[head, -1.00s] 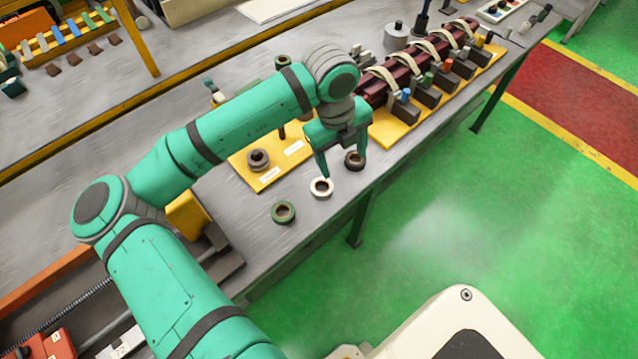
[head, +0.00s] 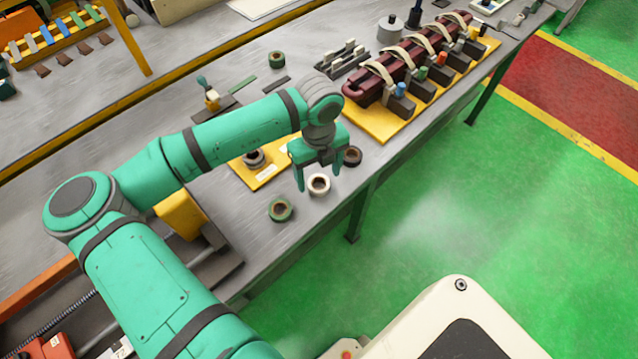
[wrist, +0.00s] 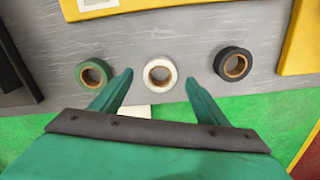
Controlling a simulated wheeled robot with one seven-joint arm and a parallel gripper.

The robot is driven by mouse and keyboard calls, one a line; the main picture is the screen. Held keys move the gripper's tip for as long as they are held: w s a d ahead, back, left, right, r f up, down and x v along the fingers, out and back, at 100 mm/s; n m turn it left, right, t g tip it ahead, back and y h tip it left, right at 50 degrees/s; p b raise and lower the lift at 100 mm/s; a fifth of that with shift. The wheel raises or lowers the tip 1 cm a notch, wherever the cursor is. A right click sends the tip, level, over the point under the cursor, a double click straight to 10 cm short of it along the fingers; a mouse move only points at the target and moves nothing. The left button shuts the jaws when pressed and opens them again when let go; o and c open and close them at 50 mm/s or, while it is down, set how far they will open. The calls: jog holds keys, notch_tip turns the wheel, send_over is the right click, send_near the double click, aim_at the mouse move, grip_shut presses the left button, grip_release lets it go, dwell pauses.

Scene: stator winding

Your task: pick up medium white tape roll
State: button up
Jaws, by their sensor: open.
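The white tape roll (head: 318,185) lies flat on the grey bench near its front edge, between a green roll and a dark roll. In the wrist view the white roll (wrist: 160,75) sits between and just beyond the two fingertips. My gripper (head: 318,183) is open and empty above it, with one finger on each side of the roll in the picture. My gripper also shows in the wrist view (wrist: 158,80), with its fingers spread wide. I see no contact with the roll.
The green roll (head: 281,209) lies to the left and the dark roll (head: 352,156) to the right, close to my fingers. A yellow board (head: 268,174) with another roll lies behind. A yellow fixture with a dark red block (head: 408,62) stands farther right. The bench edge is near.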

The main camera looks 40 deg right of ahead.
jog(key=shift+f, duration=1.3)
jog(key=c, duration=1.2)
jog(key=shift+o, duration=0.2)
jog(key=shift+r, duration=0.15)
